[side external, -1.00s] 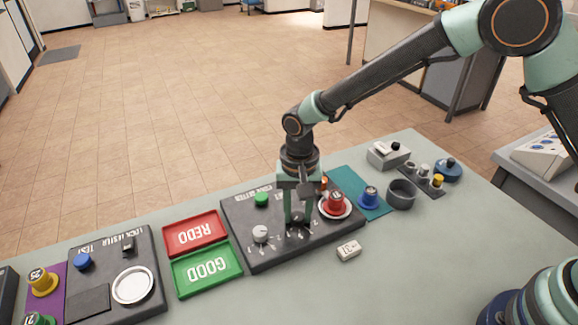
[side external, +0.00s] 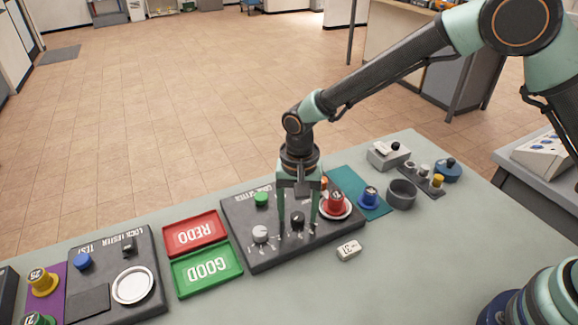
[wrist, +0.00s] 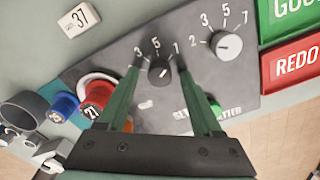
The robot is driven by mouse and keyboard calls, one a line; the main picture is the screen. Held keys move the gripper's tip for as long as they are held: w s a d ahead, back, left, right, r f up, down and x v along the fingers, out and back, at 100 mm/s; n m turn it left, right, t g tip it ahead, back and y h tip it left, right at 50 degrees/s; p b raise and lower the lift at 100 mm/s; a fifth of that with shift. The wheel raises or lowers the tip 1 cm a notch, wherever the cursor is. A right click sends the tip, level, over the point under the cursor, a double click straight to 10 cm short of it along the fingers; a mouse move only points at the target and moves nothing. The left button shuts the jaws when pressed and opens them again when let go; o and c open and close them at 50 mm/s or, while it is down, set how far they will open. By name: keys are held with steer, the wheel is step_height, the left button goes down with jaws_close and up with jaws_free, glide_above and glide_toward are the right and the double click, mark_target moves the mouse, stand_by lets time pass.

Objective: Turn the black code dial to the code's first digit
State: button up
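The black dial (side external: 297,217) is on the dark lock setter panel (side external: 254,258). In the wrist view the black dial (wrist: 159,71) has the digits 3, 5 and 7 showing around it; its pointer is too small to read surely. My gripper (side external: 298,224) is open, with one finger on each side of the black dial and gaps between. The wrist view also shows my gripper (wrist: 159,67) straddling the dial. A white tag (wrist: 79,18) reading 37 lies on the table beside the panel; it also shows in the side view (side external: 348,250).
A light grey dial (side external: 260,233) and a green button (side external: 261,199) share the panel. A red lock (side external: 335,201) sits close to my gripper. Red (side external: 195,246) and green (side external: 181,284) trays lie left.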

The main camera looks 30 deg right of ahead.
mark_target(299, 215)
step_height(299, 215, up, 12)
stand_by(0.6)
steer(key=s+d+r+n+t, duration=0.2)
steer(key=s+d+r+n, duration=0.15)
steer(key=d+r, duration=0.7)
steer(key=s+d+n+t, duration=0.2)
steer(key=s+d+t, duration=0.1)
steer(key=s+d, duration=0.6)
steer(key=d+f, duration=0.1)
steer(key=d, duration=0.1)
steer(key=shift+d+n+t, duration=0.3)
steer(key=shift+n, duration=0.05)
steer(key=shift+a+r, duration=0.1)
